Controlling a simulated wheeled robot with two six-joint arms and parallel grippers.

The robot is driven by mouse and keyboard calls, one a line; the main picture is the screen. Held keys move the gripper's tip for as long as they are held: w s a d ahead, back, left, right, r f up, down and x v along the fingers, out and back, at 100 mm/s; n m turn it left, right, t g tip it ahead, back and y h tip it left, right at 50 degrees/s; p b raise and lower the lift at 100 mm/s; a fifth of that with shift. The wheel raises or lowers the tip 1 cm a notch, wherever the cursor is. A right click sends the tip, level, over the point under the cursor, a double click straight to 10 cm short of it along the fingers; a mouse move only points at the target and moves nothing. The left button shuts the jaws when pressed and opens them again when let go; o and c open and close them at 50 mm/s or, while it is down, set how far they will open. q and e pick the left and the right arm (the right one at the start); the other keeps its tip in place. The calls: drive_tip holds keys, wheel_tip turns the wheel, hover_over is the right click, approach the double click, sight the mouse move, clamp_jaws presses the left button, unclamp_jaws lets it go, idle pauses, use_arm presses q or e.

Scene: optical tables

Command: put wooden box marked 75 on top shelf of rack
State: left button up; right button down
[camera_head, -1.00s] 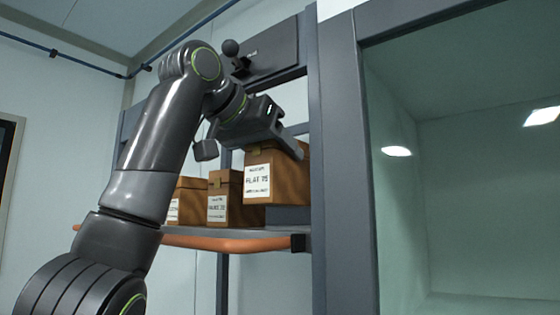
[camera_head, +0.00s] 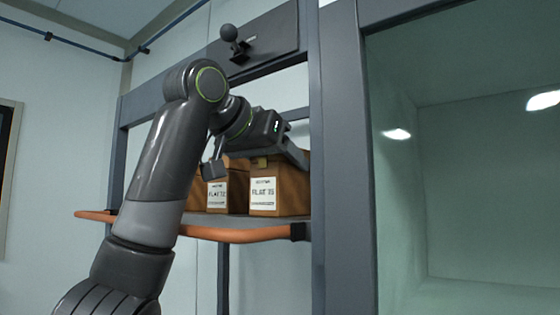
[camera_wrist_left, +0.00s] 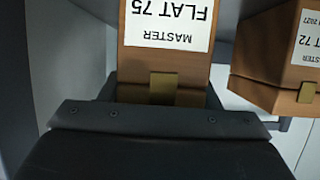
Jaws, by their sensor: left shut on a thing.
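The wooden box marked 75 (camera_head: 292,190) is at the right end of the rack's orange-edged shelf (camera_head: 240,234), label facing forward. Its base looks at or very near the shelf surface; I cannot tell whether it touches. My left gripper (camera_head: 256,160) is shut on its upper part from above. In the left wrist view the box's label and brass clasp (camera_wrist_left: 163,88) show upside down, with the gripper's dark bar (camera_wrist_left: 160,118) across the front. My right gripper is in neither view.
A box marked 72 (camera_head: 216,194) stands just left of the held box and also shows in the wrist view (camera_wrist_left: 280,60). Another box (camera_head: 196,194) is mostly hidden by my arm. The rack's grey post (camera_head: 324,200) rises close on the right.

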use_arm(q)
drive_tip(key=o, duration=1.3)
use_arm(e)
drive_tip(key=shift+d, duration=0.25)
use_arm(q)
drive_tip(key=shift+r, duration=0.15)
drive_tip(key=shift+s+a, duration=0.15)
drive_tip(key=b+v, duration=0.5)
drive_tip(key=v, duration=0.6)
drive_tip(key=shift+s+a+r, duration=0.1)
drive_tip(key=shift+s+a, duration=0.1)
drive_tip(key=shift+s, duration=0.05)
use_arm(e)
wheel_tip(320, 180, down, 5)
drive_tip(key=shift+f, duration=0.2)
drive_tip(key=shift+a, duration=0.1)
